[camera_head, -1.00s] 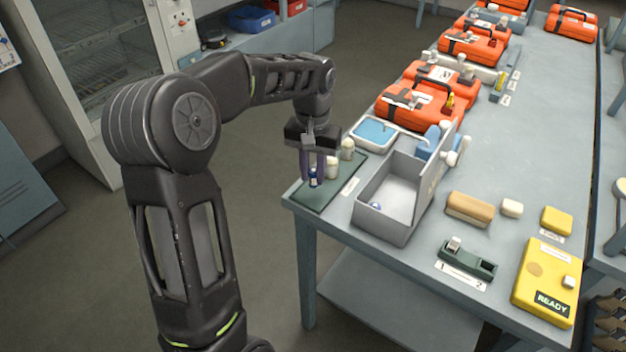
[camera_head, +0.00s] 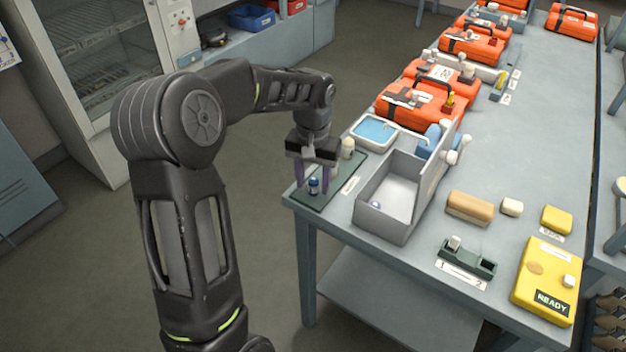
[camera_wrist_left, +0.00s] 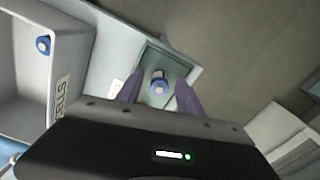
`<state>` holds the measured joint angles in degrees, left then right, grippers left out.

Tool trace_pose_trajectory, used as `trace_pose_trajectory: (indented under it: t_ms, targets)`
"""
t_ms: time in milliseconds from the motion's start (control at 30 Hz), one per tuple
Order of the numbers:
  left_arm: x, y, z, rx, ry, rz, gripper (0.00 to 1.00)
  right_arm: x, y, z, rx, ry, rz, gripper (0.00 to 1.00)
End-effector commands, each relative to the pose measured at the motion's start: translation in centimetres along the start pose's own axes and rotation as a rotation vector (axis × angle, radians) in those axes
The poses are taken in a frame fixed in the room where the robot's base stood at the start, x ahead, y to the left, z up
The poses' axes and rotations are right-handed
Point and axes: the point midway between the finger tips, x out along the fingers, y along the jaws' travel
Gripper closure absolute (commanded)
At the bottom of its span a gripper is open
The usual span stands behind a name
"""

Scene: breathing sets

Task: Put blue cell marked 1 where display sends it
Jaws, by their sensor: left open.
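A small blue-topped cell (camera_head: 313,186) stands on the dark green mat (camera_head: 318,202) at the table's near left corner; its mark cannot be read. My left gripper (camera_head: 312,188) is open, with its purple fingers on either side of the cell. In the left wrist view the cell (camera_wrist_left: 159,86) shows between the spread fingers, apart from both. Another blue-topped item (camera_head: 375,206) lies in the grey box (camera_head: 383,222). The yellow device (camera_head: 546,270) has a display (camera_head: 552,302) reading READY. My right gripper is not in view.
A cream-topped cell (camera_head: 347,148) stands at the mat's back. A dark two-slot holder (camera_head: 467,258), labelled 1 and 2, has a pale item at slot 1. A blue-lined tray (camera_head: 375,131) and orange cases (camera_head: 415,106) are farther back. The grey box's tall side panel rises right of the mat.

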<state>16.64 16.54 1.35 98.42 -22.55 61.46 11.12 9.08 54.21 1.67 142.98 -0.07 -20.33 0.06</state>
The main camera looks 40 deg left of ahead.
Motion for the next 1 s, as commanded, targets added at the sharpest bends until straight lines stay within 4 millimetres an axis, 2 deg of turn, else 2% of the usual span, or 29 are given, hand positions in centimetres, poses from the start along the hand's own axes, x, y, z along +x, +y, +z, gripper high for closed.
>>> trace_pose_trajectory:
  t_ms: [167, 367, 467, 800, 1000]
  targets:
    - [-0.1, 0.0, 0.0, 0.000, 0.000, 0.000, 0.56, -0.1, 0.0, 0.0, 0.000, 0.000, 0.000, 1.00]
    - [-1.6, 0.0, -0.1, 0.000, 0.004, 0.000, 0.56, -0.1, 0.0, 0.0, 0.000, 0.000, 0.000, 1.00]
    - [-3.1, 0.0, -0.1, 0.001, 0.005, 0.000, 0.56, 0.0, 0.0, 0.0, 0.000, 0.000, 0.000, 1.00]
    - [-10.1, 0.0, -0.1, 0.000, 0.004, 0.001, 0.56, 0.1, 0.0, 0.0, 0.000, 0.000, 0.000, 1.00]
    - [-12.1, 0.0, 0.0, 0.000, 0.000, 0.000, 0.56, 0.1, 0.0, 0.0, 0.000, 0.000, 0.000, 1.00]
